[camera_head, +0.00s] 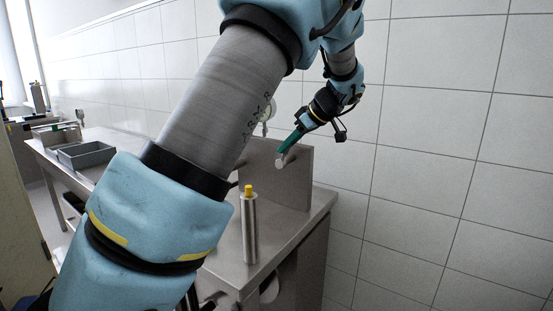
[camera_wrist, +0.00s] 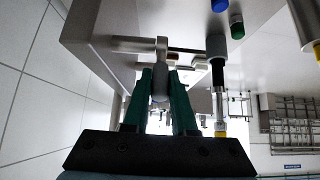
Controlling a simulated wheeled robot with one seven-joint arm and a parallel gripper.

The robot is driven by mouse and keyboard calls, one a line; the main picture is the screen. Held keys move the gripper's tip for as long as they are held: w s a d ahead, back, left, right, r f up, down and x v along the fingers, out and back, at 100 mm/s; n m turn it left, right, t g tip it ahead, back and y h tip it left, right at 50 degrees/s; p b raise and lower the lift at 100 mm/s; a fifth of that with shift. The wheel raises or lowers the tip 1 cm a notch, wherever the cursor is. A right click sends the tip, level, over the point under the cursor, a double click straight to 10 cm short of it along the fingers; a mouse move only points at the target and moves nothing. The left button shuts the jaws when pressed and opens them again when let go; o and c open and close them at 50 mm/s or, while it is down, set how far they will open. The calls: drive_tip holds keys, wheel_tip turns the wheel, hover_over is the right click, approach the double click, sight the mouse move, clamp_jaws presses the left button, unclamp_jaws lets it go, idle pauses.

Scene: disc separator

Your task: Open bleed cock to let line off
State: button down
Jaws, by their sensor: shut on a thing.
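A small grey metal lever (camera_wrist: 161,50) on a horizontal metal stem (camera_wrist: 131,44) comes out from the steel panel, and I take it for the bleed cock. My gripper (camera_wrist: 161,80), with two green fingers, is shut on the lever's end, one finger on each side. In the head view my gripper (camera_head: 284,151) reaches down from the upper right to a round metal end (camera_head: 281,162) in front of the upright grey panel (camera_head: 300,185). The lever's exact angle is hard to tell in the head view.
A metal cylinder with a yellow top (camera_head: 249,225) stands on the steel bench (camera_head: 225,272) in front of the panel. A round gauge-like part (camera_head: 267,112) shows behind the panel. Blue (camera_wrist: 219,5) and green (camera_wrist: 237,25) caps are near the gripper. A grey tray (camera_head: 85,155) lies far left.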

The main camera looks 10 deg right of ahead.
sight(285, 160)
drive_tip(key=s+f+t+y+b, duration=0.1)
drive_tip(key=t+y+b, duration=0.1)
drive_tip(key=b, duration=0.3)
drive_tip(key=d+f+t+y+b, duration=0.1)
drive_tip(key=f+t+b, duration=0.1)
drive_tip(key=b, duration=0.4)
drive_tip(key=s+d+f+t+y+b, duration=0.1)
drive_tip(key=t+y+b, duration=0.1)
drive_tip(key=b, duration=0.4)
drive_tip(key=shift+s+d+f+y, duration=0.15)
drive_tip(key=shift+s+d+y, duration=0.1)
drive_tip(key=shift+s+y, duration=0.05)
drive_tip(key=f+t+y+b, duration=0.1)
drive_tip(key=b, duration=0.3)
drive_tip(key=t+y+b, duration=0.1)
drive_tip(key=b, duration=0.3)
drive_tip(key=shift+s+d+f+t+b, duration=0.2)
drive_tip(key=shift+s+f+t+b, duration=0.05)
drive_tip(key=shift+f+t+b, duration=0.1)
drive_tip(key=b, duration=0.2)
drive_tip(key=t+y+b, duration=0.1)
drive_tip(key=b, duration=0.1)
drive_tip(key=shift+f+y, duration=0.3)
drive_tip(key=shift+t, duration=0.25)
drive_tip(key=shift+b, duration=0.45)
drive_tip(key=shift+r, duration=0.1)
drive_tip(key=c, duration=0.7)
unclamp_jaws()
